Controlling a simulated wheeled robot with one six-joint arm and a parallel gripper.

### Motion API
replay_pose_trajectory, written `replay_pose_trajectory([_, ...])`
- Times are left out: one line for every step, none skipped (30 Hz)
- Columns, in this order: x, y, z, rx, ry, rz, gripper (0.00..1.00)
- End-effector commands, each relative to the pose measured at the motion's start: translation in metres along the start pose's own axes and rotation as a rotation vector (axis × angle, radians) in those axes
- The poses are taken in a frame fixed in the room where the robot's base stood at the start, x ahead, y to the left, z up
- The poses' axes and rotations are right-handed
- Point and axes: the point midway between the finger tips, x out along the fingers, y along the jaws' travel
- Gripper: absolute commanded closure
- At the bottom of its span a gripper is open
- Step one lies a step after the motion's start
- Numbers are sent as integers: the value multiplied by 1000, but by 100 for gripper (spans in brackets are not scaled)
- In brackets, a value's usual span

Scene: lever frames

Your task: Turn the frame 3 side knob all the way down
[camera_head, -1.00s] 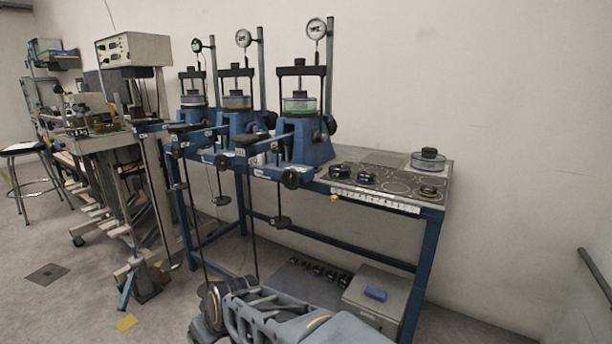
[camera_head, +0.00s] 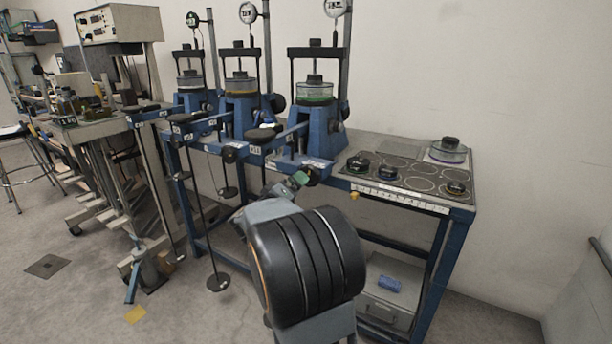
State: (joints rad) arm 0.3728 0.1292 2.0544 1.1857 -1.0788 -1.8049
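The rightmost blue lever frame (camera_head: 318,132) stands on the bench and holds a clear cell with a green ring (camera_head: 314,97). I take it as frame 3; its label is too small to read surely. A dark round knob (camera_head: 337,125) shows at the right side of its body. Another black knob (camera_head: 312,176) sits low at its front, by the bench edge. My gripper (camera_head: 298,182) is just left of this lower knob in the picture, with a green patch at its tip. My arm hides most of it, so its opening and any contact cannot be told.
Two similar blue frames (camera_head: 241,110) (camera_head: 192,105) stand to the left, with hanging rods and weights below. A tray with round recesses (camera_head: 405,178) and several small parts lies on the bench's right side. A grey box (camera_head: 388,310) stands beneath. Floor is open at lower left.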

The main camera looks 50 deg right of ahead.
Motion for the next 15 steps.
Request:
replay_pose_trajectory([7,0,3,1,-5,6,4])
replay_pose_trajectory([10,-1,4,2,-6,6,4])
replay_pose_trajectory([16,-1,4,2,-6,6,4])
replay_pose_trajectory([21,0,5,3,-7,8,4])
replay_pose_trajectory([26,0,5,2,-7,7,4])
replay_pose_trajectory([32,-1,5,1,-7,7,4])
replay_pose_trajectory([36,-1,6,1,-7,7,4])
replay_pose_trajectory([41,0,5,2,-6,7,4])
replay_pose_trajectory([47,0,5,2,-6,7,4])
replay_pose_trajectory([51,0,6,3,-6,7,4])
replay_pose_trajectory([56,-1,6,2,-6,6,4])
replay_pose_trajectory([62,-1,5,2,-5,6,4])
replay_pose_trajectory([66,-1,5,3,-5,6,4])
replay_pose_trajectory([70,-1,5,3,-4,5,4])
replay_pose_trajectory([76,-2,5,3,-4,5,4])
